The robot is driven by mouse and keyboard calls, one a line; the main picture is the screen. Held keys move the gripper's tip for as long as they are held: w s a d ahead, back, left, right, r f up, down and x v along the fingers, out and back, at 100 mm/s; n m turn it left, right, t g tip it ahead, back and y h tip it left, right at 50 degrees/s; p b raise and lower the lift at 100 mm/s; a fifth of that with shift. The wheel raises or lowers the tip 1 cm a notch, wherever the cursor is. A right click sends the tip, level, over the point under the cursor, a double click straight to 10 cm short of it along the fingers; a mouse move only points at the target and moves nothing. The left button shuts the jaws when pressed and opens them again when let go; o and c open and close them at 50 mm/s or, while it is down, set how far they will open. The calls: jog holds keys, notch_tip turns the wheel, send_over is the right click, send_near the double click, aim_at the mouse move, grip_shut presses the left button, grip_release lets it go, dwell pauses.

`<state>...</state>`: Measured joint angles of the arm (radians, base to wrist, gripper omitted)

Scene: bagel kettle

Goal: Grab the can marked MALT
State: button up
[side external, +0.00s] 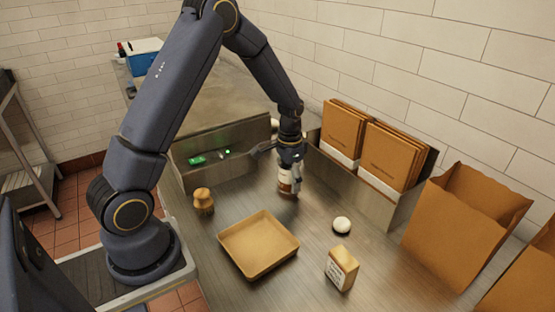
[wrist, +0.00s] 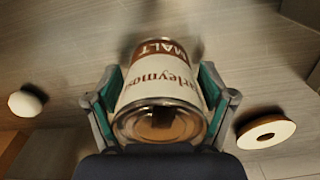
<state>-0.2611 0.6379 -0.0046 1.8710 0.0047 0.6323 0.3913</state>
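The can marked MALT (wrist: 158,72) has a white and brown label and a metal rim. In the wrist view it fills the space between the two fingers of my gripper (wrist: 160,100), and its lettering is upside down. The finger pads lie along both sides of the can and appear to touch it. In the side view my gripper (side external: 290,158) points down around the top of the can (side external: 286,183). The can is upright at the worktop; whether its base touches the surface is unclear.
A metal bin of brown folders or bags (side external: 372,205) is close on the right.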

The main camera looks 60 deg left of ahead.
jog(key=c, duration=0.7)
jog(key=shift+c, duration=0.2)
